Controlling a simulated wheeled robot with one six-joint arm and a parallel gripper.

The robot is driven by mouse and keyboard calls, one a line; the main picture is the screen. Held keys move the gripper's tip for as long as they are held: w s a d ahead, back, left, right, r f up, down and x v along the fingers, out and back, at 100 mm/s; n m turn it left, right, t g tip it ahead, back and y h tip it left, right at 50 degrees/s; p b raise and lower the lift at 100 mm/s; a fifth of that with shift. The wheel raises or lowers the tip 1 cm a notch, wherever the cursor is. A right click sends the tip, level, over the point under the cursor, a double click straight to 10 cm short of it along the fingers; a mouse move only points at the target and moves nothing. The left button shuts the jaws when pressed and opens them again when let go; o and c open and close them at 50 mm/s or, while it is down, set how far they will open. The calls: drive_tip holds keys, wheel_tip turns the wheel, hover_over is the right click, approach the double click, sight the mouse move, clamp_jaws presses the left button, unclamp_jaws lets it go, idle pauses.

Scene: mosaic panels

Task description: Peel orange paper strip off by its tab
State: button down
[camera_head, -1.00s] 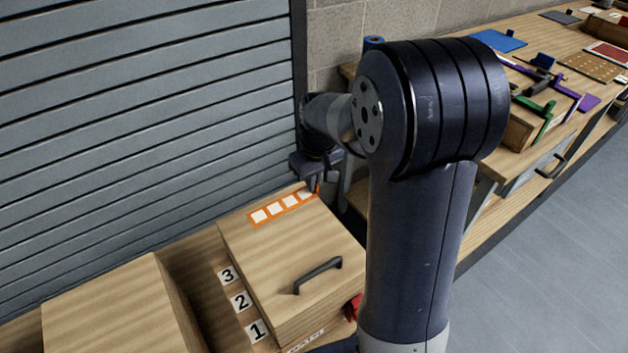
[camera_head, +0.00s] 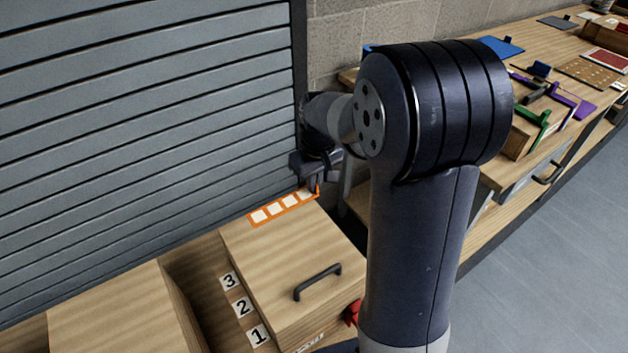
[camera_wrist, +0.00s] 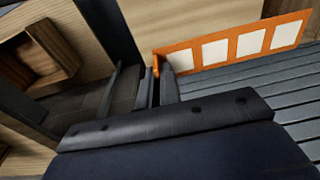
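The orange paper strip (camera_head: 283,207) with several white squares lies along the back edge of a wooden box top (camera_head: 280,250). It also shows in the wrist view (camera_wrist: 235,45), where it looks flat against the wood. Its small orange tab (camera_wrist: 156,66) sticks up at the strip's end nearest my gripper (camera_wrist: 157,78). My two dark fingers are close together, with the tab between their tips, and look shut on it. In the head view my gripper (camera_head: 316,186) is at the strip's right end; my arm covers part of that area.
The box has a black handle (camera_head: 317,282) on top. Number labels 1, 2 and 3 (camera_head: 242,306) lie to its left, then another wooden box (camera_head: 120,310). A grey slatted shutter (camera_head: 150,110) stands close behind. A cluttered workbench (camera_head: 540,90) is at the right.

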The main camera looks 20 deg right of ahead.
drive_tip(key=shift+r+p, duration=1.65)
drive_tip(key=shift+r, duration=0.5)
drive_tip(key=shift+a+f, duration=0.1)
